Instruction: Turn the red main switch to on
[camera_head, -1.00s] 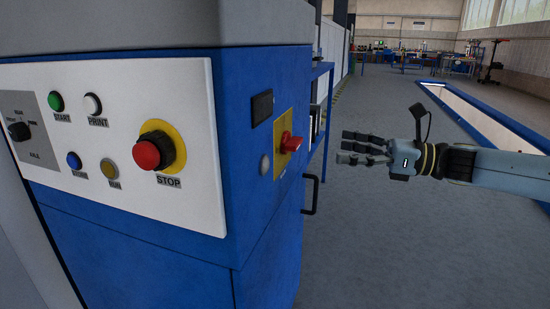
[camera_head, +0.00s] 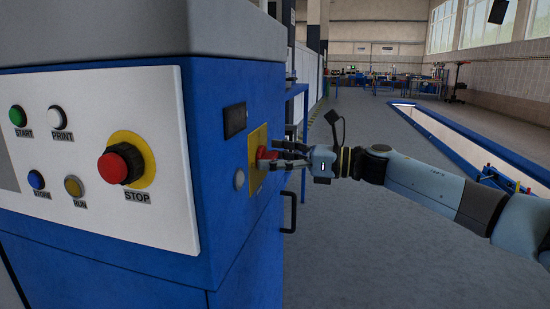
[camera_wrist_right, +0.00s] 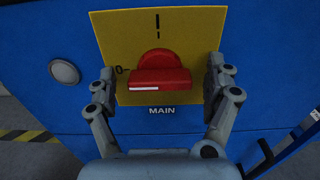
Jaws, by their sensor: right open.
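The red main switch (camera_wrist_right: 160,75) sits on a yellow plate (camera_wrist_right: 198,28) labelled MAIN on the blue cabinet side. Its handle lies crosswise, with the white mark on the left near the "0"; the "I" mark is at the top. In the head view the switch (camera_head: 266,153) is partly hidden by my right gripper (camera_head: 281,153). In the right wrist view my right gripper (camera_wrist_right: 161,88) is open, one finger on each side of the switch, with a gap showing on both sides. My left gripper is not in view.
The front panel holds a red STOP button (camera_head: 120,163) on a yellow ring and several small buttons. A black handle (camera_head: 290,212) sticks out of the cabinet below the switch. The floor (camera_head: 370,230) to the right is clear.

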